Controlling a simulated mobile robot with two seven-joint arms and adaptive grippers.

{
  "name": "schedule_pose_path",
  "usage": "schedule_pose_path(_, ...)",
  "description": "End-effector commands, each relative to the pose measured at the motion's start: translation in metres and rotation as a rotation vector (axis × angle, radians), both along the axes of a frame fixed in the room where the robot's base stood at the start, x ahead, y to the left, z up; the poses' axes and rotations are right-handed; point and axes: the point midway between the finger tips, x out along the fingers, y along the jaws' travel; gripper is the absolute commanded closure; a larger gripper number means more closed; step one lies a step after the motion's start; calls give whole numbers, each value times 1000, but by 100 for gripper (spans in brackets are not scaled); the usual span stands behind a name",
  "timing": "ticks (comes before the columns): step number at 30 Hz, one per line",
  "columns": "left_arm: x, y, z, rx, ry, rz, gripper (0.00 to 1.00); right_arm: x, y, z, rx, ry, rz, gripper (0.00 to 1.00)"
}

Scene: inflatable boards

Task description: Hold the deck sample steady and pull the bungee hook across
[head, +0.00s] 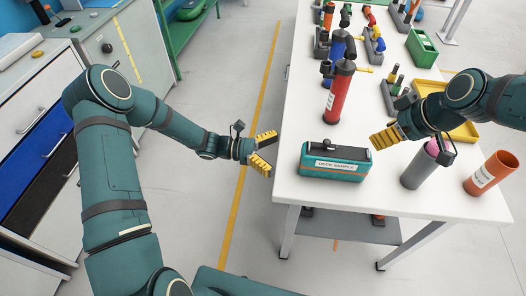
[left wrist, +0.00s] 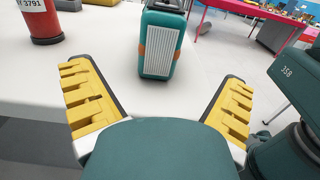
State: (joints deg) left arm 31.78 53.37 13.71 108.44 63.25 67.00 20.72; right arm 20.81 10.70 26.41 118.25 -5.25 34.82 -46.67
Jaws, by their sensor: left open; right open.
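The deck sample (head: 333,164) is a teal block with an orange band, a dark top and a white label. It sits near the front left corner of the white table (head: 420,199). My left gripper (head: 265,154) is open just left of it, off the table edge and apart from it. In the left wrist view the deck sample's ribbed end (left wrist: 160,50) lies ahead, between the open yellow fingers (left wrist: 158,108). My right gripper (head: 378,140) is open just right of the deck sample, above the table. I cannot make out the bungee hook.
A red pump cylinder (head: 340,92) stands behind the deck sample. A grey cup (head: 418,170) and an orange cup (head: 490,173) stand at the front right. Pumps, a green bin (head: 421,46) and a yellow tray (head: 463,131) lie further back.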

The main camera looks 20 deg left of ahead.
Motion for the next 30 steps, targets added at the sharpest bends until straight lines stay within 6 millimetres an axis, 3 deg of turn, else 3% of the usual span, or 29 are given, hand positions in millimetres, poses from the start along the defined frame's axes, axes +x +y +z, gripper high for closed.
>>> schedule_pose_path(9, 5, -58, 0, -1, 2, -4, 1, 0, 0, 0, 0, 0, 0, 54)
schedule_pose_path(15, 9, -83, -1, 1, 2, -2, 1, 0, 0, 0, 0, 0, 0, 54)
schedule_pose_path(29, 10, -95, 0, 2, 0, -1, 1, 0, 0, 0, 0, 0, 0, 54)
schedule_pose_path(30, 10, -94, 0, 2, 0, -1, 8, 0, 0, 0, 0, 0, 0, 54)
